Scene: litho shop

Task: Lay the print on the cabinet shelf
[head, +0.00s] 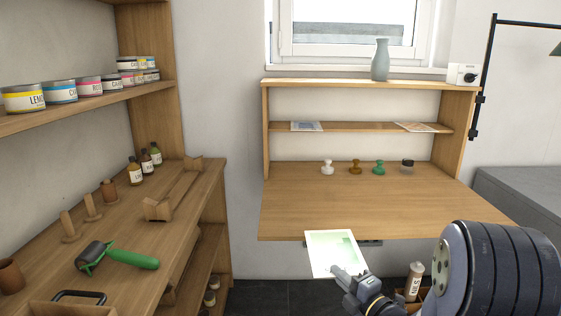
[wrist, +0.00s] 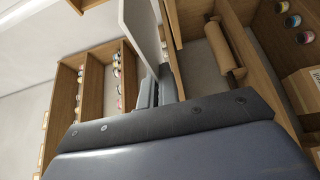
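The print (head: 332,250), a pale sheet with green blocks, hangs tilted in front of the fold-down desk's front edge. My gripper (head: 347,274) is shut on its lower edge. In the wrist view the print (wrist: 143,32) shows as a narrow pale sheet rising from the fingers (wrist: 153,92). The wooden cabinet (head: 264,120) stands against the wall below the window. Its cabinet shelf (head: 360,127) carries a flat print (head: 307,126) at the left and another print (head: 415,127) at the right. The middle of the shelf is bare.
A row of stamps (head: 355,167) stands at the back of the desk board (head: 350,205); its front is clear. A vase (head: 380,60) is on the cabinet top. A bench (head: 130,235) at the left holds a green-handled roller (head: 118,256) and bottles. A bottle (head: 414,280) stands low near my arm.

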